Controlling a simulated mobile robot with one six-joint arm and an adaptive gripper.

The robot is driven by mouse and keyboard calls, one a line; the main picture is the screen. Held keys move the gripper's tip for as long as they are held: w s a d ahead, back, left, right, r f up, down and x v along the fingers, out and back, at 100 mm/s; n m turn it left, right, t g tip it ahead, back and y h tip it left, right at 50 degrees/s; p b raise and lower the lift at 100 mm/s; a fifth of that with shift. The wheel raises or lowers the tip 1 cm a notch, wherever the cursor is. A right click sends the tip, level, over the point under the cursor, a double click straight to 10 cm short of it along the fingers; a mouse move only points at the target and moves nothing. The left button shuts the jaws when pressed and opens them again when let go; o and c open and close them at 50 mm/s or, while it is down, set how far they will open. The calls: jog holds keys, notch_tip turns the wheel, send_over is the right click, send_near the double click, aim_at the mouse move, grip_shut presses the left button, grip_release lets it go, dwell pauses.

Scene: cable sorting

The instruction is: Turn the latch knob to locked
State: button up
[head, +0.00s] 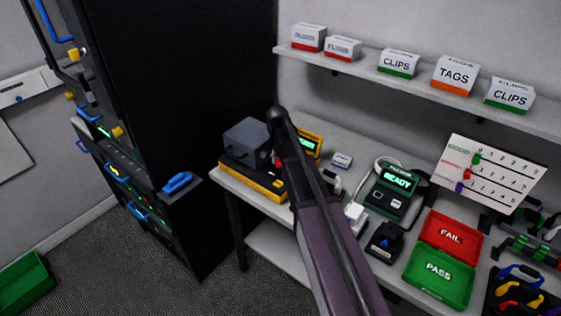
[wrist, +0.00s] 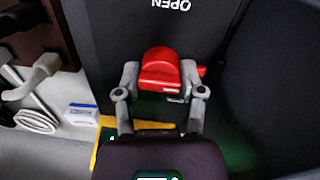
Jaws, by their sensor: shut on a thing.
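The red latch knob (wrist: 160,66) sits on a dark grey panel (wrist: 110,50) in the wrist view. An upside-down OPEN label (wrist: 171,4) is on the panel beyond the knob. My gripper (wrist: 159,80) is shut on the knob, with one finger on each side of it. In the head view the grey box (head: 246,137) stands on a yellow and black base (head: 250,177) at the bench's left end. A bit of red shows beside my arm there. My arm hides most of the knob and gripper in that view.
The READY tester (head: 393,190), red FAIL tray (head: 450,238) and green PASS tray (head: 437,277) lie on the bench to the right. A shelf (head: 360,67) with labelled boxes hangs above. A tall black cabinet (head: 180,90) stands close on the left.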

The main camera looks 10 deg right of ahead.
jog(key=o, duration=1.1)
jog(key=shift+n, duration=0.6)
